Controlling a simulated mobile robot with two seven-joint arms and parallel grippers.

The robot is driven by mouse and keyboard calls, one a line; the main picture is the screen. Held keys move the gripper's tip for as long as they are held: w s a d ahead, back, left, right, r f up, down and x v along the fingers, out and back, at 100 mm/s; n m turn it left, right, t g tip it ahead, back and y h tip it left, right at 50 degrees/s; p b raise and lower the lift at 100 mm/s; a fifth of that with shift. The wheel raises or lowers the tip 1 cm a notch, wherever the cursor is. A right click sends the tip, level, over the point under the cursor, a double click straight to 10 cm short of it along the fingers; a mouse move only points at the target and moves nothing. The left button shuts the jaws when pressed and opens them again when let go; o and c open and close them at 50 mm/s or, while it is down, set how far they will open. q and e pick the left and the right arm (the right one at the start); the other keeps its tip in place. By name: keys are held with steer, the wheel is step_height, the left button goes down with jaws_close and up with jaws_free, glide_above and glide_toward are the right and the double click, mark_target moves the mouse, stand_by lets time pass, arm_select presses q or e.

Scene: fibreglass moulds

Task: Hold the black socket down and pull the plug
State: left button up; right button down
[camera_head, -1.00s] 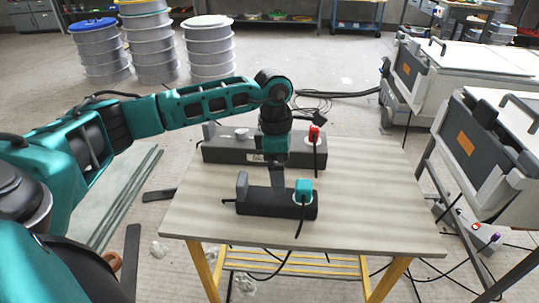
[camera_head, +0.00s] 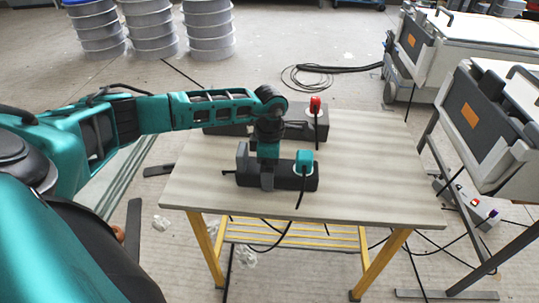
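The black socket (camera_head: 283,186) is a long block lying across the near part of the table. A teal plug (camera_head: 304,161) stands upright in its right part, with a black cable hanging from it. A grey upright piece (camera_head: 242,157) is at its left end. My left gripper (camera_head: 267,182) points down at the middle of the socket, left of the teal plug, and appears to touch it. Its narrow dark fingers overlap, so their opening is hidden. My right gripper is not in view.
A second dark socket block (camera_head: 228,131) with a red plug (camera_head: 315,106) lies behind, partly hidden by my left arm. The table's (camera_head: 385,175) right side is clear. Grey-white machines (camera_head: 480,120) stand at the right, and stacked round containers (camera_head: 208,30) at the back.

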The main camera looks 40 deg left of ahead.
arm_select(q)
steer(key=shift+f, duration=0.35)
steer(key=shift+c, duration=0.2)
steer(key=c, duration=1.3)
